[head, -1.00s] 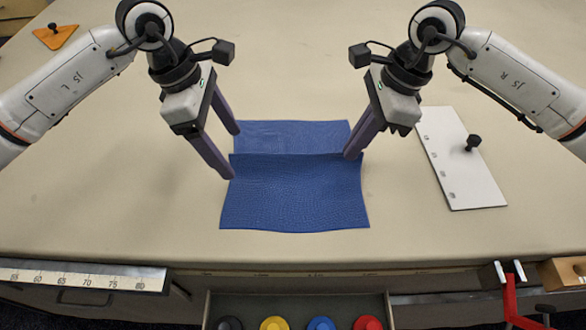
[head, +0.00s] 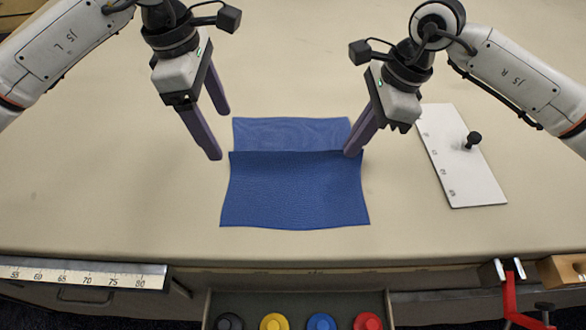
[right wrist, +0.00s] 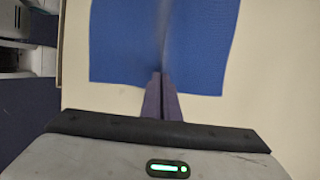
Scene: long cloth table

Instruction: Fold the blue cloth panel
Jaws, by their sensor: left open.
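The blue cloth panel (head: 295,190) lies on the table in the head view. A raised edge crosses its width, with a narrower, smoother strip (head: 290,132) behind it and the larger textured part in front. My right gripper (head: 349,153) is shut on the cloth at the right end of that edge. In the right wrist view its fingers (right wrist: 161,80) are close together at the cloth's border, and a crease runs away from them across the cloth (right wrist: 195,45). My left gripper (head: 221,134) is open and empty, just left of the cloth and apart from it.
A white plate with a black knob (head: 460,165) lies to the right of the cloth. A ruler strip (head: 85,276) runs along the front left edge. An open drawer with several coloured round pieces (head: 321,321) is below the front edge. A red clamp (head: 512,300) is at front right.

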